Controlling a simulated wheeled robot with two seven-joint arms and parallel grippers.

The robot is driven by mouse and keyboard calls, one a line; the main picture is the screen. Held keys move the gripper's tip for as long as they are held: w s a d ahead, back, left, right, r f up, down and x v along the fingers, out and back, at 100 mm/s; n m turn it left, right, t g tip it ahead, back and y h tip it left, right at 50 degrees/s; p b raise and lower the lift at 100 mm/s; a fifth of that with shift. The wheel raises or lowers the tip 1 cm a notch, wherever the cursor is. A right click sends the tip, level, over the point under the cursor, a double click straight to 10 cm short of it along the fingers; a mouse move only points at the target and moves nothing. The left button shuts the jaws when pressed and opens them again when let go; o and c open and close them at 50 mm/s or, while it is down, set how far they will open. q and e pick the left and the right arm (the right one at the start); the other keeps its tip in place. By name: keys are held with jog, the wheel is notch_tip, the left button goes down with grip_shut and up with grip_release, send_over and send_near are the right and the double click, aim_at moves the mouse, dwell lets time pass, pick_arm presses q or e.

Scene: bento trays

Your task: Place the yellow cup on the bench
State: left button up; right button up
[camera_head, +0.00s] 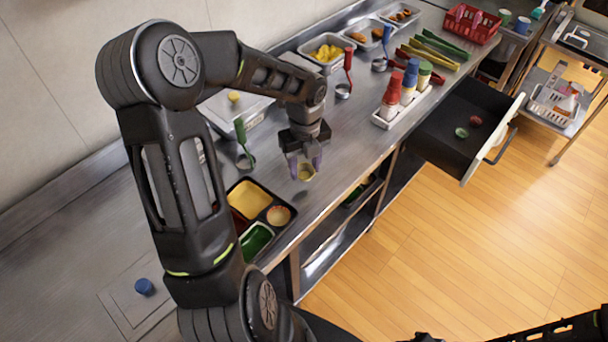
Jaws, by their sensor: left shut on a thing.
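My left gripper (304,164) reaches down over the front part of the steel bench (340,165). The cup looks upright. I cannot tell whether its base touches the bench top or is just above it. Part of my right arm shows at the bottom right edge, but its gripper fingers are not visible.
A bento tray (288,232) with coloured compartments sits left of the cup. A bottle rack (383,123) stands to the right, near an open drawer (452,147). A green-handled ladle (240,130) is behind left. Bench around the gripper is fairly clear.

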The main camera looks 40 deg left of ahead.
aim_at(305, 175)
pick_arm(q)
jog(key=shift+f, duration=1.85)
jog(key=shift+f, duration=0.1)
jog(key=o, duration=1.3)
notch_tip(305, 175, up, 12)
